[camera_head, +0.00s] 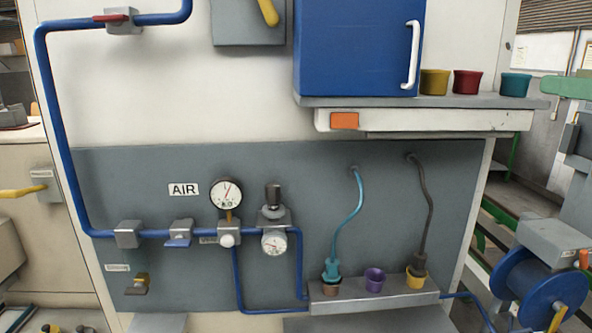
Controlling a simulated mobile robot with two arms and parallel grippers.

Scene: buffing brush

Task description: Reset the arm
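Neither of my grippers nor my arms shows in the head view. A wall panel (120,180) with blue air piping (62,140) fills the middle. A low grey holder (340,297) at the bottom centre has brown, purple and yellow sockets. A teal plug (332,270) with a teal hose sits at the brown socket, and a dark plug (418,262) with a dark hose sits at the yellow one. The purple socket (375,280) has no plug at it.
A shelf (470,102) juts out at the upper right. A blue cabinet (350,45) and yellow, red and teal cups (467,83) stand on it. Gauges (226,194) and valves stick out from the panel. A blue reel (540,290) stands at the lower right.

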